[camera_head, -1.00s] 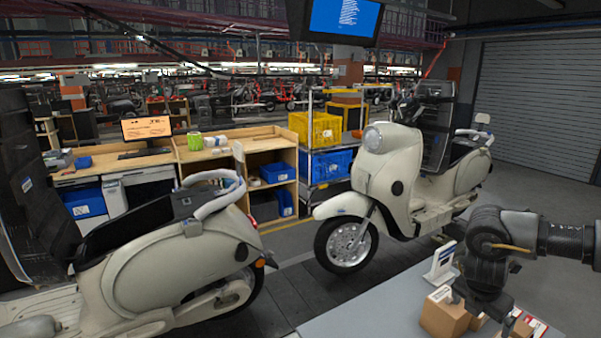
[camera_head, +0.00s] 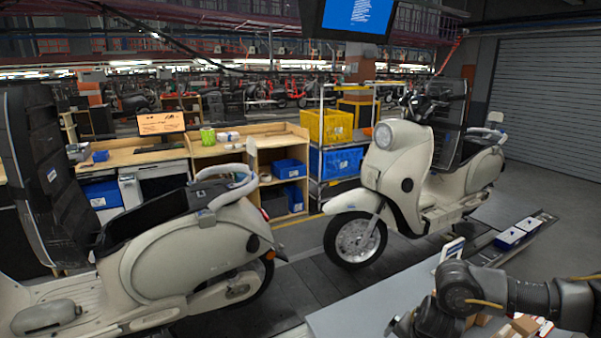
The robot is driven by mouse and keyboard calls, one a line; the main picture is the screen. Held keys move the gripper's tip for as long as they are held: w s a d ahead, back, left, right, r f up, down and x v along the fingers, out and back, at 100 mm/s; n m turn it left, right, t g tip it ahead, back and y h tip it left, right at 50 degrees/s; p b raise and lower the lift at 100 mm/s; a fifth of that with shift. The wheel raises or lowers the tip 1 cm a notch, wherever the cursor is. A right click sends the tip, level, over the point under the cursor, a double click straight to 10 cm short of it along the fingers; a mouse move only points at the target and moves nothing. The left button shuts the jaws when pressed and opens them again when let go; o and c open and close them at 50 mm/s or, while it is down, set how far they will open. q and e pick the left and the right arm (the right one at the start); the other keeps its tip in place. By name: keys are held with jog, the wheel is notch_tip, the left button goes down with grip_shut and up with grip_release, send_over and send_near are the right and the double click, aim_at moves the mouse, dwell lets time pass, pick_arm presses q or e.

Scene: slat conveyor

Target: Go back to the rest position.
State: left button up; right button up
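My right arm's dark wrist (camera_head: 462,288) comes in from the right, low over the grey table. The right gripper (camera_head: 412,326) is partly seen at the bottom edge, left of the small boxes; its fingers are not clear, and I cannot tell whether it holds anything. My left arm and gripper are out of view.
The grey table (camera_head: 365,312) carries a small white sign (camera_head: 452,250) and cardboard boxes (camera_head: 524,325) partly behind my arm. A cream scooter (camera_head: 400,180) stands beyond it; another (camera_head: 190,255) fills the left. White-and-blue boxes (camera_head: 510,237) lie at right.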

jog(key=s+a+m+t+y, duration=0.25)
jog(key=s+a+y, duration=0.2)
jog(key=a, duration=0.85)
jog(key=s+a+m+t+y, duration=0.1)
jog(key=s+a+m+y, duration=0.4)
jog(key=a, duration=0.8)
jog(key=s+d+f+m+g+h, duration=0.2)
jog(key=s+d+f+m+h, duration=0.25)
jog(key=s+d+m, duration=0.5)
jog(key=s+d+f+m+g+h, duration=0.2)
jog(key=s+d+f+m+h, duration=0.4)
jog(key=s+d, duration=0.6)
notch_tip(320, 180, down, 28)
jog(key=d+r+m+y+b, duration=0.1)
jog(key=d+b, duration=0.2)
jog(key=b, duration=0.2)
jog(key=s+d+f+g+b, duration=0.1)
jog(key=s+f+b, duration=0.1)
jog(key=s+f, duration=0.6)
jog(key=s+d+f+g+b, duration=0.1)
jog(key=s+f+b, duration=0.1)
jog(key=s+f, duration=0.6)
notch_tip(320, 180, down, 7)
jog(key=shift+s+d+r+b, duration=0.1)
jog(key=shift+s+d+b, duration=0.2)
jog(key=shift+b, duration=0.05)
